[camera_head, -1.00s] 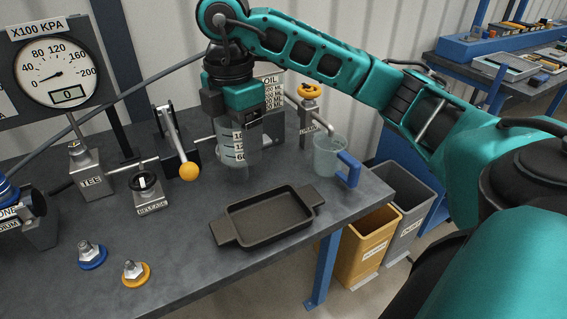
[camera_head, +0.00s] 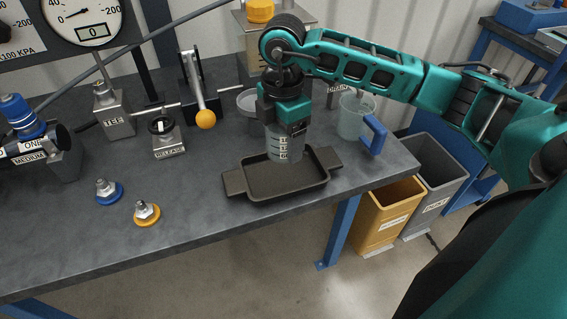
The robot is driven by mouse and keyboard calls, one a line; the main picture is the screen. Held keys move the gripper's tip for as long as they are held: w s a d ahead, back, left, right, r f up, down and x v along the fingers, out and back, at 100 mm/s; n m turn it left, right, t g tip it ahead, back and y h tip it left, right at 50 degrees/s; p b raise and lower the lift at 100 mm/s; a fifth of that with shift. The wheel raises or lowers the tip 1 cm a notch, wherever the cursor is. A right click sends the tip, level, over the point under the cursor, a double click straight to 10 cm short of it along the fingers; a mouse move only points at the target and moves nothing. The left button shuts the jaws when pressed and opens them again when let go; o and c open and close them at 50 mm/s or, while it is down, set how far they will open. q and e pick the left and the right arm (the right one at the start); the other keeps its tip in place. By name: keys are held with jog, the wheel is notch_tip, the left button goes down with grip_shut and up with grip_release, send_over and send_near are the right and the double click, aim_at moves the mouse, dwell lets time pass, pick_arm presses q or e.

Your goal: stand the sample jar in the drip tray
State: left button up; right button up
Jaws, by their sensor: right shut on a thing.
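The sample jar (camera_head: 284,149) is a clear grey cylinder with pale lettering on its side. My right gripper (camera_head: 285,125) is shut on its upper part and holds it upright. The drip tray (camera_head: 234,183) is a dark rectangular tray with a tab handle at each end, on the bench near its front right. My left gripper is not in view.
A clear jug with a blue handle (camera_head: 374,135) stands right of the tray. The release valve (camera_head: 168,141), a lever with a yellow knob (camera_head: 205,119) and two fittings (camera_head: 147,213) are to the left. Yellow (camera_head: 385,220) and grey (camera_head: 437,180) bins stand beyond the bench's right edge.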

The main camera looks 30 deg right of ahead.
aim_at(283, 176)
jog(key=shift+f, duration=3.75)
jog(key=shift+f, duration=0.1)
jog(key=o, duration=0.8)
jog(key=shift+f, duration=0.1)
jog(key=shift+c, duration=0.2)
notch_tip(283, 176, up, 12)
jog(key=shift+r, duration=0.2)
